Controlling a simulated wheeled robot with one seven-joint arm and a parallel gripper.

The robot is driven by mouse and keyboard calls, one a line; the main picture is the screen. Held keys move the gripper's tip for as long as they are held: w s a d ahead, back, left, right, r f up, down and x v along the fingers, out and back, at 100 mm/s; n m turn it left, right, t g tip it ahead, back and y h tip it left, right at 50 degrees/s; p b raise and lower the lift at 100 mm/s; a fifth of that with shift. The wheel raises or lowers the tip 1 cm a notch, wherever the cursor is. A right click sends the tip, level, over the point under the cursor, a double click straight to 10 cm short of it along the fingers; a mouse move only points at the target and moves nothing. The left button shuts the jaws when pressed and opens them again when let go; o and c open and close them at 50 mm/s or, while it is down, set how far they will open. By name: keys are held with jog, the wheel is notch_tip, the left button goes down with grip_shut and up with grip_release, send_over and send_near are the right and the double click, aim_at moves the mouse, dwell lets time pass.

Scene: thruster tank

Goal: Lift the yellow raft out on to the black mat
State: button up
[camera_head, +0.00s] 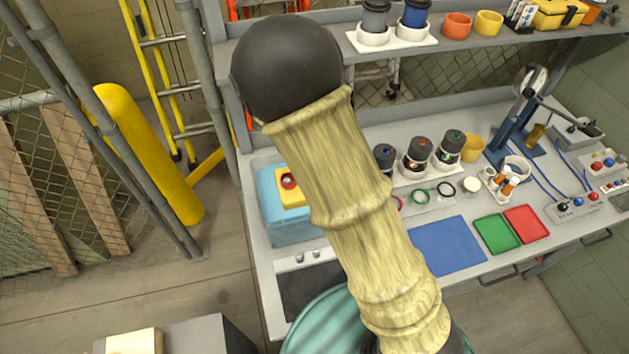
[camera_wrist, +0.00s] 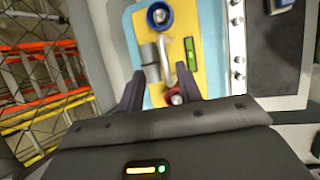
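The yellow raft (camera_head: 292,198) sits in the light blue tank (camera_head: 283,230) at the left end of the bench, partly hidden behind my arm. In the wrist view the raft (camera_wrist: 207,50) carries a blue ring, a grey cylinder, a green level, a red ring and a pale upright handle (camera_wrist: 164,60). My gripper (camera_wrist: 160,70) is open, its fingers apart over the raft, with the handle between them in the picture. I cannot tell whether they touch anything. My gripper is hidden in the head view.
A grey strip with knobs (camera_head: 300,260) runs between tank and mat. To the right are a blue mat (camera_head: 447,246), green tray (camera_head: 496,234), red tray (camera_head: 526,223) and several dark canisters. A shelf (camera_head: 470,40) overhangs the back.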

jog(key=shift+d+f+p, duration=0.15)
jog(key=shift+f+p, duration=0.15)
jog(key=shift+p, duration=0.05)
jog(key=shift+p+x, duration=0.9)
jog(key=shift+x, duration=1.4)
jog(key=shift+s, duration=0.2)
grip_shut()
